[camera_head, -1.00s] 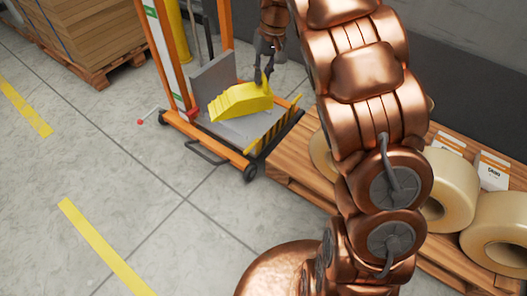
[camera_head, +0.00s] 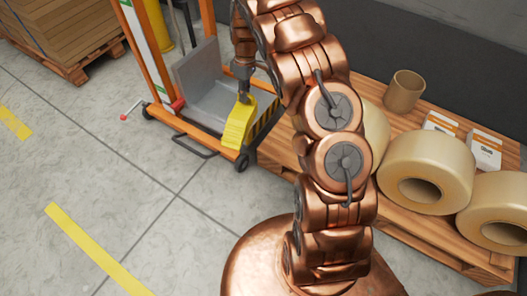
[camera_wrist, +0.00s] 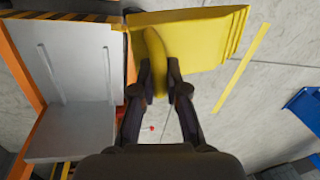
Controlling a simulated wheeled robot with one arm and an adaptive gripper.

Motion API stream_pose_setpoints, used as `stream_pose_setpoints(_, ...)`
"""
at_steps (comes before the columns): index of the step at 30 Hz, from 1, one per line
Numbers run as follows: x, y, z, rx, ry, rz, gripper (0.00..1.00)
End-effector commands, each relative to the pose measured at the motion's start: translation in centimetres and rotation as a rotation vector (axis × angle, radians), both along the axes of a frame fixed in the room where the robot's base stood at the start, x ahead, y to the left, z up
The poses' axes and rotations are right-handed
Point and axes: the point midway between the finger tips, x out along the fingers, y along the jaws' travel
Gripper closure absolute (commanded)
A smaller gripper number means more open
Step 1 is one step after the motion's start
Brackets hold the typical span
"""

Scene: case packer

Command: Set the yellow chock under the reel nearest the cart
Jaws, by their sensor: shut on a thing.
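The yellow chock (camera_head: 239,124) is held by my gripper (camera_head: 244,97) over the front right edge of the cart (camera_head: 204,88). In the wrist view the chock (camera_wrist: 200,35) is between the fingertips of my gripper (camera_wrist: 159,80), which are shut on its narrow rib. Several tan reels lie on a wooden pallet right of the cart. The reel nearest the cart (camera_head: 374,139) is mostly hidden behind my arm. A second reel (camera_head: 430,165) and a third reel (camera_head: 505,210) lie further right.
A brown cardboard tube (camera_head: 403,92) and two white-orange boxes (camera_head: 484,149) stand on the pallet (camera_head: 395,224) behind the reels. A pallet of stacked cardboard (camera_head: 62,30) is at the upper left. The floor at the left and front is clear, with yellow stripes.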

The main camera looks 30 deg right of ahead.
Motion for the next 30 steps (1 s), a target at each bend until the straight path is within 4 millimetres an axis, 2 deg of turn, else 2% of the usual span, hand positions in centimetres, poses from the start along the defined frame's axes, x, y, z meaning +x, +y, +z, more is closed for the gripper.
stream_pose_setpoints(1, -0.3, -0.4, -2.2, 0.003, 0.008, 0.069, 1.00)
stream_pose_setpoints(8, -1.4, -2.7, -11.5, 0.002, 0.005, 0.473, 1.00)
stream_pose_setpoints(12, -3.0, -3.6, -17.5, 0.005, 0.008, 0.746, 1.00)
stream_pose_setpoints(18, -5.2, -4.1, -24.5, 0.004, 0.003, 1.106, 1.00)
stream_pose_setpoints(21, -6.2, -4.0, -26.8, 0.004, 0.001, 1.232, 1.00)
stream_pose_setpoints(24, -6.6, -4.0, -28.2, 0.001, -0.003, 1.310, 1.00)
stream_pose_setpoints(30, -6.7, -4.2, -29.0, 0.000, -0.006, 1.353, 1.00)
